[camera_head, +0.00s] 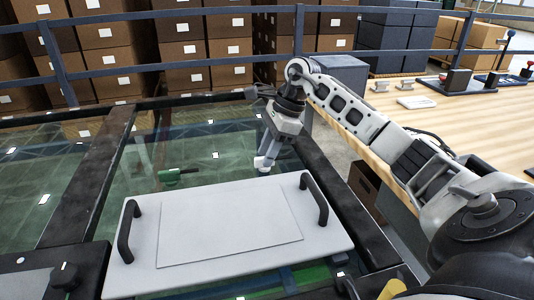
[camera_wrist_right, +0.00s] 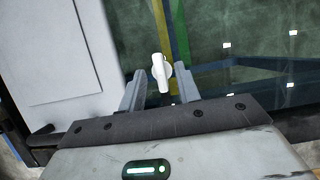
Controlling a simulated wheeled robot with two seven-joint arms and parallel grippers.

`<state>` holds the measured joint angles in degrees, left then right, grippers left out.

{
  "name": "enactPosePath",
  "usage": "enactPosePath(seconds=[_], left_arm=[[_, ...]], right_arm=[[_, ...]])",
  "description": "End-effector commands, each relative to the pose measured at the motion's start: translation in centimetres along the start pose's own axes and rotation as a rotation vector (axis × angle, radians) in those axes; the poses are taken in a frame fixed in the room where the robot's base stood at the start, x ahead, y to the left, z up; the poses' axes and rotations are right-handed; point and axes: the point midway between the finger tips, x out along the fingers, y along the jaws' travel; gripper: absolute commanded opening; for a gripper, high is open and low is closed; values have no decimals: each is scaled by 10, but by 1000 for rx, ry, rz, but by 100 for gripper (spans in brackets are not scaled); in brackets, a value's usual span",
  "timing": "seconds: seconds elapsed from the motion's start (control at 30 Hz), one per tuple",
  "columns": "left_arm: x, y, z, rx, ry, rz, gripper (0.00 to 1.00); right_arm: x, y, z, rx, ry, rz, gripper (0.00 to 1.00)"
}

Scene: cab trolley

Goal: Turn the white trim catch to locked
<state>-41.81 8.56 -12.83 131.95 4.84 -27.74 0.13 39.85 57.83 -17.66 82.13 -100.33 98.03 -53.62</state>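The white trim catch (camera_wrist_right: 160,72) is a small knob with a lever-like tab, seen in the right wrist view between and just beyond the fingertips. It also shows in the head view (camera_head: 263,164), just beyond the white panel's far edge. My right gripper (camera_wrist_right: 159,88) is open, with one grey finger on each side of the catch and visible gaps. In the head view my right gripper (camera_head: 268,150) points down over the catch and partly hides it. Whether either finger touches it I cannot tell. My left gripper is not in view.
A white panel (camera_head: 145,245) with two black handles lies close in front of the catch. A green handle-like part (camera_head: 178,174) sits left of it. Dark frame rails (camera_head: 95,190) border the glass. A wooden bench (camera_head: 400,125) stands at right.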

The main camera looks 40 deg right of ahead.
Motion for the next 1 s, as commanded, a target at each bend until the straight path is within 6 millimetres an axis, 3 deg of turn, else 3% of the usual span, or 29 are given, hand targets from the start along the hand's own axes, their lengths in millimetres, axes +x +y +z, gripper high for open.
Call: enactPosePath(seconds=[0.37,0.47,0.5,1.0], left_arm=[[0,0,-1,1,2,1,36],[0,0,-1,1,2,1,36],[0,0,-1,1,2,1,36],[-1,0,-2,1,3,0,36]], right_arm=[[6,0,0,0,0,-1,33],[6,0,0,0,0,-1,5],[6,0,0,0,0,-1,0],[5,0,0,82,0,-36,0]])
